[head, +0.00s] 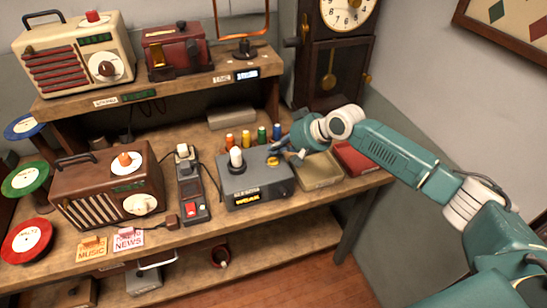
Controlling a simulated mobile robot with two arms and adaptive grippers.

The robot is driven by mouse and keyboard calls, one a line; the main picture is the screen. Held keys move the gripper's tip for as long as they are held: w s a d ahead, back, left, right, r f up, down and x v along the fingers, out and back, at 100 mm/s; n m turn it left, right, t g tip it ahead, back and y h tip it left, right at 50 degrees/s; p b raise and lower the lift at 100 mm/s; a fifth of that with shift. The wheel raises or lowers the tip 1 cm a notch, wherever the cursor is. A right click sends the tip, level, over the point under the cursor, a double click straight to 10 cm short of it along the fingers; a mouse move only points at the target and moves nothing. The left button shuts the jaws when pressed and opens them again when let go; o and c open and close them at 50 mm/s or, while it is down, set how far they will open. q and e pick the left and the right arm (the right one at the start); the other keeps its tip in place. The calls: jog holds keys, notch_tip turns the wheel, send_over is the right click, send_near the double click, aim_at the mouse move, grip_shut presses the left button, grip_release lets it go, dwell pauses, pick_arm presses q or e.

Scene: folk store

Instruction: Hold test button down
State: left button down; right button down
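A grey tester box (256,183) stands on the workbench, with a lit yellow display (247,198) that seems to read "WEAK". A white bulb-like part (236,158) stands upright at its top left. A round yellow button (272,161) is at its top right. My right gripper (284,153) comes in from the right with its fingertips at the button. I cannot tell whether they touch it or whether it is pressed. The fingers are too small to tell if they are open or shut. My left gripper is not in view.
Several coloured cylinders (246,139) stand behind the box. An open tan tray (318,172) and a red one (358,158) lie to its right. A switch panel (190,187) and brown radio (112,185) stand to its left. A clock (335,55) stands behind.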

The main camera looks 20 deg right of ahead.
aim_at(276, 161)
notch_tip(276, 161, up, 3)
jog(key=shift+r+p, duration=0.2)
jog(key=shift+p, duration=1.05)
jog(key=shift+f, duration=0.1)
